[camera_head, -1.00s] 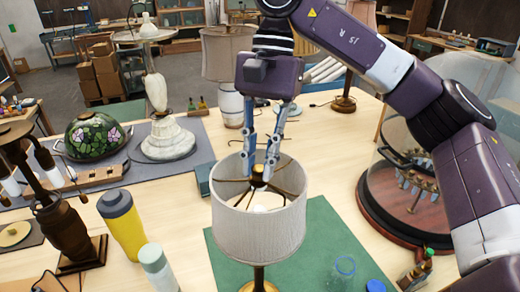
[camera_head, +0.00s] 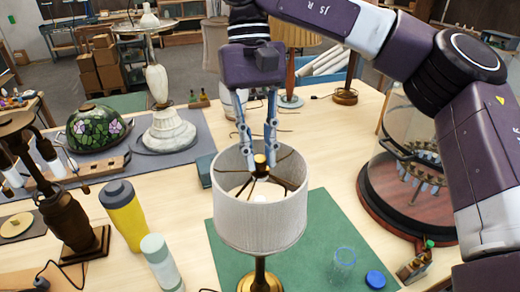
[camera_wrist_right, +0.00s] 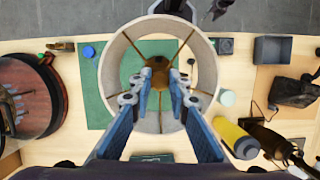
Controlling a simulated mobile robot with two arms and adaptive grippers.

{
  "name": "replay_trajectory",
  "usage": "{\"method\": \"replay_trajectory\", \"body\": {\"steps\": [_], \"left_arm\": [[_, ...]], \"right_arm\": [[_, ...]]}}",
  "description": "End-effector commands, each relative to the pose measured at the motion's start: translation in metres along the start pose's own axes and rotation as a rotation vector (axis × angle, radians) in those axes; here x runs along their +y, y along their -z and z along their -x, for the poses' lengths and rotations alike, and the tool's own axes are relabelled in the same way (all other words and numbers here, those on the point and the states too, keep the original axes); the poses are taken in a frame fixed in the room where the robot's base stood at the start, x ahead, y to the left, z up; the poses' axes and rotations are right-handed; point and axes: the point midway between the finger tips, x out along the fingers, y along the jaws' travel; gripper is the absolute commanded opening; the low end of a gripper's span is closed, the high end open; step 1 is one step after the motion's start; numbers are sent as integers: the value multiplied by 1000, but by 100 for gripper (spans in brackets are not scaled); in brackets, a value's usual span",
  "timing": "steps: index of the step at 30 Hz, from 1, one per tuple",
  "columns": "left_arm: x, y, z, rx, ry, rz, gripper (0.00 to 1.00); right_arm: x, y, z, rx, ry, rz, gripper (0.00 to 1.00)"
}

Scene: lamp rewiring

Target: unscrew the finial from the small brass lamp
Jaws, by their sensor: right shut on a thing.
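The small brass lamp (camera_head: 260,271) stands upright with a pale fabric shade (camera_head: 259,222) on a green mat. Its brass finial (camera_head: 260,160) sits at the hub of the shade's spokes. The finial also shows at the centre of the shade in the right wrist view (camera_wrist_right: 158,63). My right gripper (camera_head: 259,158) comes down from above, with its fingers inside the shade's top opening. It is shut on the finial, one finger on each side. The fingertips hide part of the finial in the right wrist view. I cannot make out my left gripper in either view.
A yellow bottle (camera_head: 124,220) and a pale bottle (camera_head: 160,262) stand left of the lamp. A blue cap (camera_head: 376,279) and a clear cup (camera_head: 344,262) are at the mat's right. A glass dome on a wooden base (camera_head: 385,220) stands farther right.

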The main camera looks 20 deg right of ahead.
Motion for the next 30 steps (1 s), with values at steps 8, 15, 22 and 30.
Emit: {"method": "replay_trajectory", "body": {"steps": [8,15,22,30], "left_arm": [[0,0,0,0,0,0,42],[0,0,0,0,0,0,42],[0,0,0,0,0,0,42],[0,0,0,0,0,0,42]], "right_arm": [[0,-1,4,1,-5,16,0],[0,-4,15,2,-4,15,0],[0,-7,22,1,-4,15,0],[0,-10,34,2,-4,15,0]]}}
